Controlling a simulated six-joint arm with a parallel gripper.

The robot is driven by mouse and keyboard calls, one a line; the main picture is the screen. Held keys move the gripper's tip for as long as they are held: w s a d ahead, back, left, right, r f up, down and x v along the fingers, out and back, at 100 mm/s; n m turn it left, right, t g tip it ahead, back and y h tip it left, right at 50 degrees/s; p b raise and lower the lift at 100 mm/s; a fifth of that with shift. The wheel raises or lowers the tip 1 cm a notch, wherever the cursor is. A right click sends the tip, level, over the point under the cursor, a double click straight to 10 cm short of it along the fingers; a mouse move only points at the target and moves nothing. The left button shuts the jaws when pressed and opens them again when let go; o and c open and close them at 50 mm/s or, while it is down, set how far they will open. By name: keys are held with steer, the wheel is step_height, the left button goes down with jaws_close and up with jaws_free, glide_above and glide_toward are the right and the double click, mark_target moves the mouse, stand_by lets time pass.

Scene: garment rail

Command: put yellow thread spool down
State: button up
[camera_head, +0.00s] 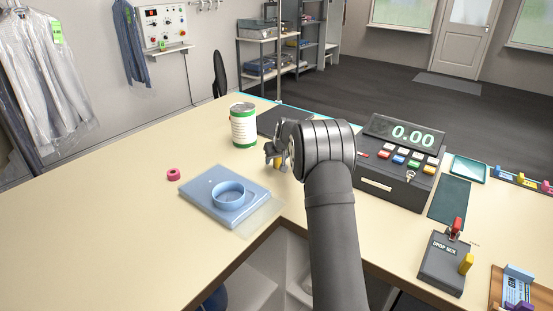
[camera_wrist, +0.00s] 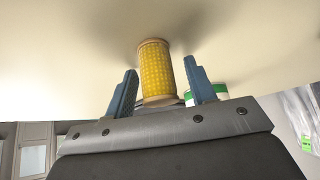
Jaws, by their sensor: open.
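The yellow thread spool (camera_wrist: 155,72) stands between the two blue fingers of my gripper (camera_wrist: 160,88) in the wrist view, with its end against the beige table top (camera_wrist: 60,55). The fingers are open, with a gap showing on each side of the spool. In the head view my gripper (camera_head: 276,153) is low over the table behind the blue tray, and my arm hides most of it. Only a small yellow patch of the spool (camera_head: 278,162) shows there.
A white and green can (camera_head: 243,125) stands left of my gripper. A cash register (camera_head: 385,180) stands close on the right. The left of the table (camera_head: 95,215) is clear.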

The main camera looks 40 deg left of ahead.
steer(key=shift+d+r, duration=0.1)
steer(key=shift+r, duration=0.35)
steer(key=v, duration=1.1)
steer(key=shift+s, duration=0.15)
steer(key=shift+d, duration=0.1)
steer(key=x, duration=1.2)
steer(key=shift+f, duration=0.2)
steer(key=shift+r, duration=1.45)
